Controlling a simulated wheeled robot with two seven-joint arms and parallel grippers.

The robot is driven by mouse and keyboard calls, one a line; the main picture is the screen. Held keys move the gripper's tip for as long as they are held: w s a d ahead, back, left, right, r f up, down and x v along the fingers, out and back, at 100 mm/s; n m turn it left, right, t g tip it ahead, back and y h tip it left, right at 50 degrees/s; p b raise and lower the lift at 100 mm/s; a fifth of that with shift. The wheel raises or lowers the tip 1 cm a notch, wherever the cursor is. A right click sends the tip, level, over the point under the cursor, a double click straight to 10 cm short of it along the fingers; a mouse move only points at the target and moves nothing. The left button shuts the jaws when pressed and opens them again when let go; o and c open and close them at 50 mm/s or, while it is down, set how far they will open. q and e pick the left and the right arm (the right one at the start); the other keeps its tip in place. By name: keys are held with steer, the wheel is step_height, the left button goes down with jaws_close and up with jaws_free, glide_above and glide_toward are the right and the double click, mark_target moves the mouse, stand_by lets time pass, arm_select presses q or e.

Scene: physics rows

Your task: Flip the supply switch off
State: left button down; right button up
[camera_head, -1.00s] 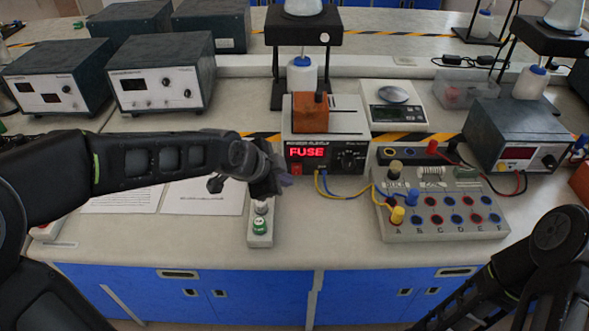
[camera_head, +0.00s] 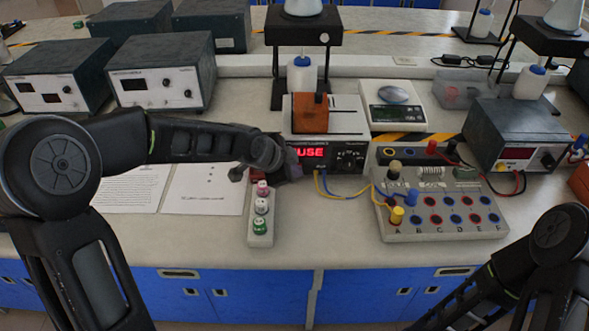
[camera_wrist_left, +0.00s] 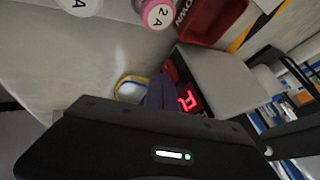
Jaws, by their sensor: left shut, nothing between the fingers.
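The supply (camera_head: 350,153) is a dark-fronted box with a red lit display, partly covered, that reads "USE" in the head view. My left gripper (camera_head: 292,166) is shut and empty at the left end of its front, over the spot where the red switch sits, so the switch is hidden there. In the left wrist view the gripper's fingers (camera_wrist_left: 160,92) are close to the supply's front (camera_wrist_left: 190,88), beside a small red part that may be the switch. I cannot tell whether they touch it.
Yellow and blue leads run from the supply to a terminal board (camera_head: 440,215) on the right. Paper sheets (camera_head: 205,190) lie under my left arm. My right arm shows at lower right.

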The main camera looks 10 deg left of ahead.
arm_select(q)
steer(key=shift+w+a+r, duration=0.1)
steer(key=shift+w+r, duration=0.05)
steer(key=shift+w, duration=0.15)
steer(key=shift+r, duration=0.2)
steer(key=shift+w+r+p, duration=0.2)
steer(key=shift+r+p, duration=0.25)
steer(key=shift+r, duration=0.35)
steer(key=shift+f, duration=0.1)
steer(key=shift+s+f, duration=0.1)
steer(key=shift+s, duration=0.05)
